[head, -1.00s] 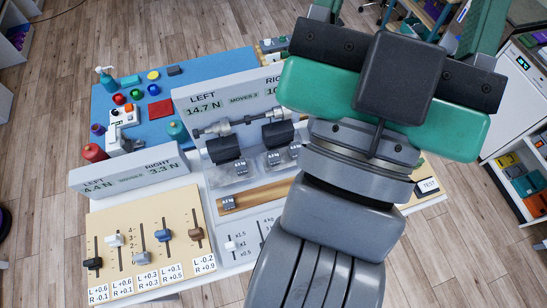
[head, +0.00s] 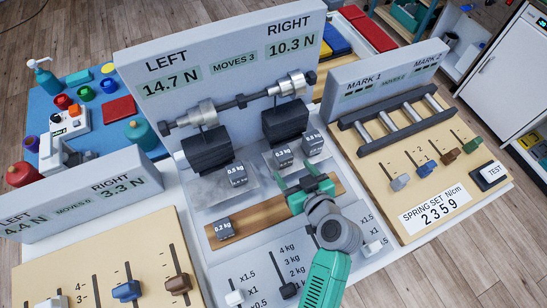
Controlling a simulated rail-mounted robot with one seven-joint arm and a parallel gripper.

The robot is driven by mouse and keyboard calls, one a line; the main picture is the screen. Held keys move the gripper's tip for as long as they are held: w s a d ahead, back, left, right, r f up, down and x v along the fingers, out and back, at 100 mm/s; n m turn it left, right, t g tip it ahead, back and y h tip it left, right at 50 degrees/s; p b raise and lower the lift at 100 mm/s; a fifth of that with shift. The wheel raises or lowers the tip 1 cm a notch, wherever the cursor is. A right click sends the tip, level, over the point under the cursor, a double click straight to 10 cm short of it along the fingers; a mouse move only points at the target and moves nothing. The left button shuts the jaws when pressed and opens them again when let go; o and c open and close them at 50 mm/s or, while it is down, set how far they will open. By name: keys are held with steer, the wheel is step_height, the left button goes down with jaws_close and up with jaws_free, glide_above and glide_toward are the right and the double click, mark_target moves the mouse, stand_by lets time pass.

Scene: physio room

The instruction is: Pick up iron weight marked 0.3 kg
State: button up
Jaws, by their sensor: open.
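Several small dark grey cube weights with white labels are in view. One weight (head: 283,158) stands at the front of the right pan and its label looks like 0.3 kg. Another weight (head: 313,145) stands to its right, with a small label I cannot read surely. A weight (head: 237,176) stands on the left pan, its label unclear. A weight (head: 224,230) that reads 0.2 kg sits on the left part of the wooden strip (head: 262,214). My gripper (head: 296,177) is open and empty, its green fingers pointing toward the right pan, just in front of the weights there.
The balance panel (head: 225,62) shows LEFT 14.7 N and RIGHT 10.3 N. Large dark blocks (head: 285,122) hang from the beam above the pans, close behind the small weights. A spring board (head: 430,185) stands at right, sliders (head: 234,298) in front.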

mark_target(287, 161)
steer(key=x, duration=0.2)
steer(key=b+x, duration=0.1)
steer(key=x, duration=0.4)
steer(key=shift+w+a+r, duration=0.15)
steer(key=shift+w+r, duration=0.1)
steer(key=shift+w, duration=0.1)
steer(key=shift+c, duration=0.2)
steer(key=c, duration=1.2)
step_height(287, 161, up, 10)
steer(key=shift+r+p, duration=0.1)
steer(key=shift+p, duration=1.05)
